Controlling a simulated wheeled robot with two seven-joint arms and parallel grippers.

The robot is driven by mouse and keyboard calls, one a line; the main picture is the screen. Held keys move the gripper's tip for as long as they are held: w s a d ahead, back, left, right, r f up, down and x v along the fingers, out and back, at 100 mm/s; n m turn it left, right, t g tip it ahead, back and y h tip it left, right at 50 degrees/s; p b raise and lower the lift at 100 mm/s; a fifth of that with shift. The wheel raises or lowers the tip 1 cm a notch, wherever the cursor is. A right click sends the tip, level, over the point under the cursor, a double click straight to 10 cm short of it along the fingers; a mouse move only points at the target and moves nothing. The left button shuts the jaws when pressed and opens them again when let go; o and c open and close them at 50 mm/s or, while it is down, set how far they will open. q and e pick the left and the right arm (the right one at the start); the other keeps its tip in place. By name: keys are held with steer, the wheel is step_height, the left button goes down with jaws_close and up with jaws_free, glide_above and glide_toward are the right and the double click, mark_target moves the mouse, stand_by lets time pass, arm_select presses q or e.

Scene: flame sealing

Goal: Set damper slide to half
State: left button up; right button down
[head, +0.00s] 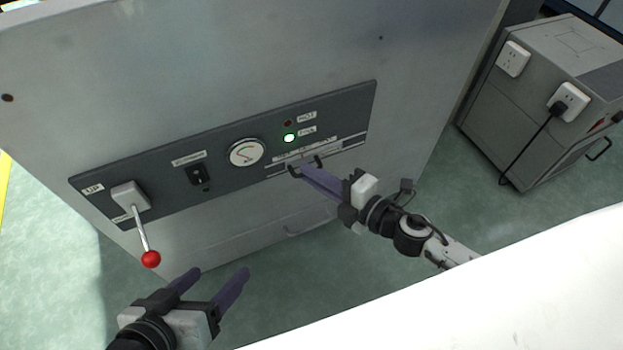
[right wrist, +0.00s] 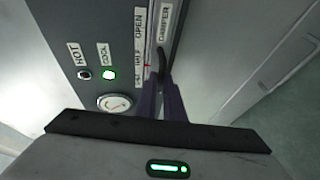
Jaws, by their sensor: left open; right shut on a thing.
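The damper slide sits in a slot at the lower right of the dark control panel (head: 225,150). Its black knob (right wrist: 161,64) shows in the right wrist view between my fingers, beside the OPEN and HALF labels and the DAMPER label (right wrist: 164,22). My right gripper (head: 303,168) is shut on this knob; its fingers hide part of the slide in the head view. A small red mark (right wrist: 147,67) lies near the HALF label. My left gripper (head: 216,279) is open and empty, in front of the cabinet at the lower left.
A red-ball lever (head: 150,259) hangs down at the panel's left, close to my left gripper. A black switch (head: 198,174), a round gauge (head: 246,153) and a lit green lamp (head: 289,138) sit on the panel. A grey box with sockets (head: 540,110) stands at the right.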

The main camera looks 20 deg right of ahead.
arm_select(q)
steer(key=shift+w+d, duration=0.1)
steer(key=shift+d, duration=0.2)
arm_select(e)
steer(key=shift+d, duration=0.55)
steer(key=c, duration=1.9)
jaws_free()
steer(key=shift+w, duration=0.1)
steer(key=shift+o, duration=0.2)
arm_select(q)
steer(key=shift+s+a+f+g+p, duration=0.2)
steer(key=shift+a+f+g+p, duration=0.15)
steer(key=shift+f+p, duration=0.15)
arm_select(e)
steer(key=v, duration=1)
